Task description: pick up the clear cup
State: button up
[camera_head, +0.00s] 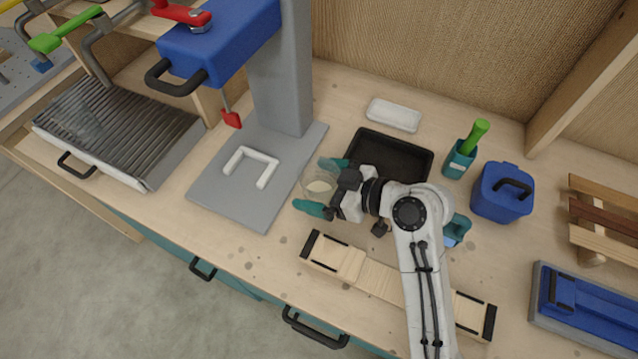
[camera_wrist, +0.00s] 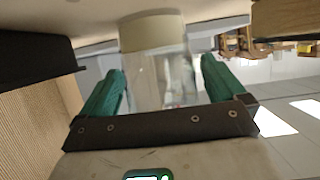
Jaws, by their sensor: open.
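The clear cup (camera_head: 319,186) is see-through with a pale base or content and stands on the workbench, just right of the grey press base plate. My gripper (camera_head: 321,187) reaches in from the right, its two teal fingers apart on either side of the cup. In the wrist view the cup (camera_wrist: 160,70) sits between the open fingers of my gripper (camera_wrist: 162,85). A gap shows on the right side; on the left I cannot tell whether finger and cup touch.
The blue-and-grey press (camera_head: 285,90) stands at the back left. A black tray (camera_head: 425,160) lies behind my gripper, with a white block (camera_head: 393,115) beyond. A teal holder (camera_head: 458,160) and blue box (camera_head: 502,192) stand right. A wooden piece (camera_head: 365,268) lies in front.

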jog(key=shift+c, duration=0.5)
jog(key=c, duration=0.7)
